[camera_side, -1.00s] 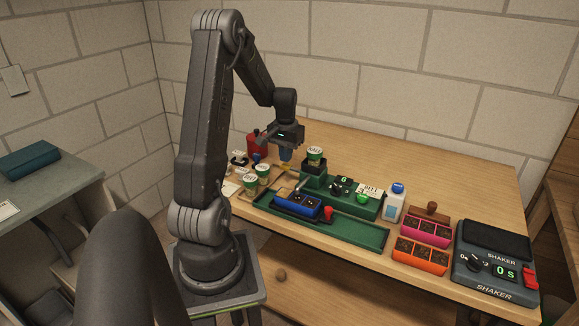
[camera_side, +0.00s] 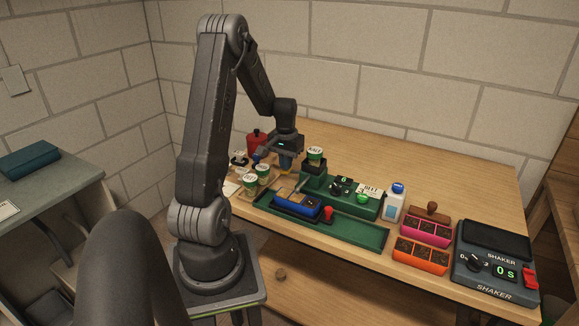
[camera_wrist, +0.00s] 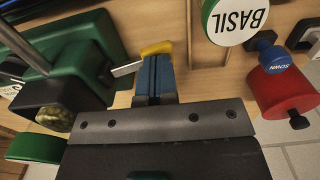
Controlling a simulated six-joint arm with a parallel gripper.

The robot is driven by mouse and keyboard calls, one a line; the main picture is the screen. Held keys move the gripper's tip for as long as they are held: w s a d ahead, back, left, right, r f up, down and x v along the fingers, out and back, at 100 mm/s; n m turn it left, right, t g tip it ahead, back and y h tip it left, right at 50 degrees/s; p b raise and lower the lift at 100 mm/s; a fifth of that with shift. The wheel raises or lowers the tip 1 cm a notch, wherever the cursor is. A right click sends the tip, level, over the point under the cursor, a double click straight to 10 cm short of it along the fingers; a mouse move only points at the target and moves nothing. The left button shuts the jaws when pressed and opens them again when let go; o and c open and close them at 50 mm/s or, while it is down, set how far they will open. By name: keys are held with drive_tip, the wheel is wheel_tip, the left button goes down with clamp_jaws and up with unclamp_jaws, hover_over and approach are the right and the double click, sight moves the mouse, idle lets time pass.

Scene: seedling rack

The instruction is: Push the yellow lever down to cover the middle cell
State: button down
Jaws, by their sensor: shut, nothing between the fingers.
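The yellow lever (camera_wrist: 157,48) shows in the wrist view, right at the tips of my fingers; whether they touch it I cannot tell. My gripper (camera_wrist: 155,88) has its blue fingers closed together with nothing between them. In the side view my gripper (camera_side: 285,164) points down at the left end of the green seeding machine (camera_side: 340,194), and the lever there is mostly hidden by the fingers. The blue cell tray (camera_side: 298,207) sits in the green channel (camera_side: 350,234) below the machine, with dark soil in its cells. Whether the middle cell is covered is too small to tell.
Seed jars (camera_side: 250,181) stand left of the machine, with a red can (camera_side: 256,141) behind them. A red knob (camera_side: 328,213) is at the tray's right end. A white bottle (camera_side: 394,205), pink and orange trays (camera_side: 420,258) and a shaker (camera_side: 497,262) lie to the right.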

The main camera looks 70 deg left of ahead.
drive_tip(key=shift+f, duration=0.3)
drive_tip(key=shift+r, duration=3.85)
